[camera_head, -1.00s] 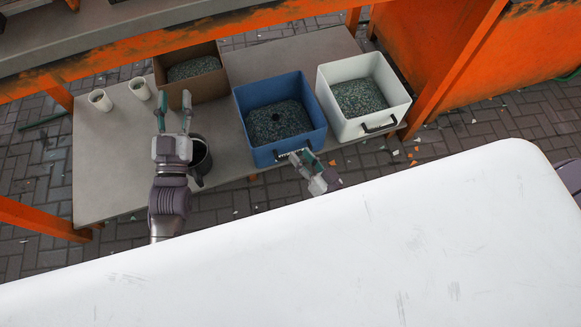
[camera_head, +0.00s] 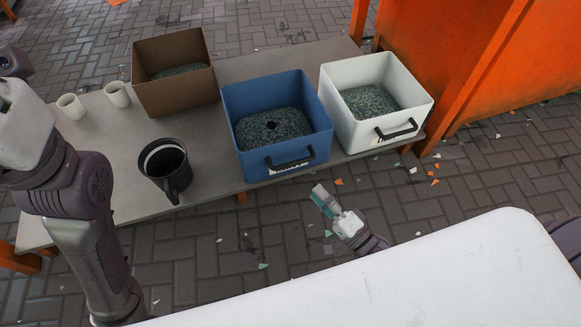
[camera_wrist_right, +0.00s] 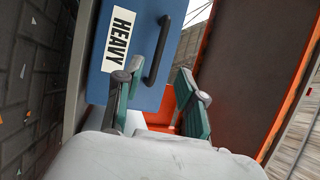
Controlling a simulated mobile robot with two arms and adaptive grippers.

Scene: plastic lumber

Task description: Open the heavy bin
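The blue bin (camera_head: 285,168) stands on the grey bench, filled with grey-green granules with a dark round spot in them. Its top looks open in the head view. Its front has a black handle (camera_head: 290,160) and a label reading HEAVY (camera_wrist_right: 119,39). My right gripper (camera_head: 322,196) is in front of and below the blue bin, apart from it. In the right wrist view its green fingers (camera_wrist_right: 155,95) are spread with nothing between them, and the black handle (camera_wrist_right: 158,50) lies beyond them. My left arm stands at the left edge; its fingers are not visible.
A brown bin (camera_head: 178,98) and a white bin (camera_head: 365,132) flank the blue one. A black mug (camera_head: 167,172) and two white cups (camera_head: 117,94) stand on the bench (camera_head: 215,140) at left. An orange frame post (camera_head: 470,75) is at right. A white surface (camera_head: 430,285) fills the foreground.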

